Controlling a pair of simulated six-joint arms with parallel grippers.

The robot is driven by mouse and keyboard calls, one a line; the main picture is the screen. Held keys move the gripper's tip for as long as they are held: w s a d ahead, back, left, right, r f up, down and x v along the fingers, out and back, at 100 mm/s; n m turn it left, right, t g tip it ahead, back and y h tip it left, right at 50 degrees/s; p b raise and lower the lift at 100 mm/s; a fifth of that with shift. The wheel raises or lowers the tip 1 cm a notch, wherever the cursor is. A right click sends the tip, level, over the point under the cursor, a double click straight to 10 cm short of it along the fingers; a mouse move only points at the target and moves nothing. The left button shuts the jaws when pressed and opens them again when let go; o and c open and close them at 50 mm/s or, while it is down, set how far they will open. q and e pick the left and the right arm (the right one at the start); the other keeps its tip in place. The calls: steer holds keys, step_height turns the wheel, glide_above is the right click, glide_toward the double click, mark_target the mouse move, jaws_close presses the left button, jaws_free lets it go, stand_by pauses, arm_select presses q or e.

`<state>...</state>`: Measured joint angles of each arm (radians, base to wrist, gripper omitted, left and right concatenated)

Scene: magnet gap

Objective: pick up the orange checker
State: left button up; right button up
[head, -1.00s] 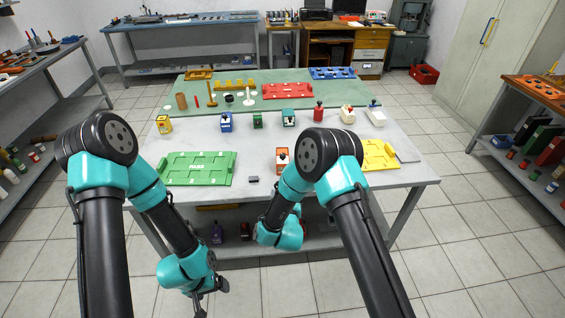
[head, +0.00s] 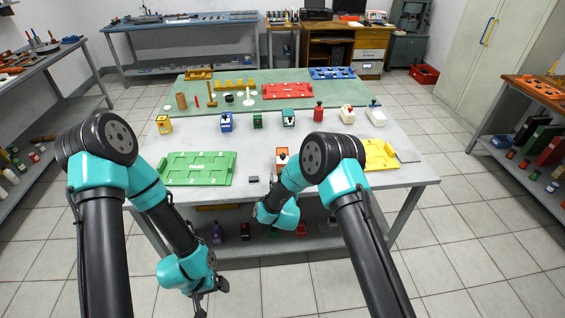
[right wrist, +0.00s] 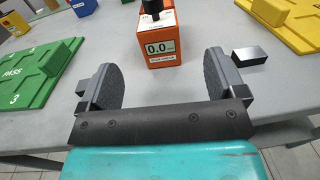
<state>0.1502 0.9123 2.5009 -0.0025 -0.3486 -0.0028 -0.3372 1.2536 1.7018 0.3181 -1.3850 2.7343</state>
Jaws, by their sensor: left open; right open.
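The orange checker (head: 281,155) stands near the front edge of the grey table in the head view, partly covered by my right arm. In the right wrist view the checker (right wrist: 161,48) is an orange box with a black knob on top and a display reading 0.0. My right gripper (right wrist: 161,68) is open, with one finger on each side in front of the checker; nothing is gripped. In the head view its fingers are hidden by the arm. My left gripper (head: 210,290) is open and empty, low in front of the table.
A green PASS board (head: 198,168) lies left of the checker and a yellow board (head: 379,155) right. A small black block (head: 253,179) lies near the front edge. A dark block (right wrist: 250,56) lies right of the checker in the right wrist view. Several coloured devices stand behind.

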mark_target(283, 161)
steer(key=shift+w, duration=2.2)
steer(key=shift+w, duration=0.1)
steer(key=shift+w+a+f, duration=0.15)
steer(key=shift+w, duration=1.1)
steer(key=shift+w+a+f, duration=0.1)
steer(key=shift+w+a, duration=0.05)
steer(key=shift+w, duration=1.1)
steer(key=c, duration=1.1)
steer(key=shift+r, duration=0.1)
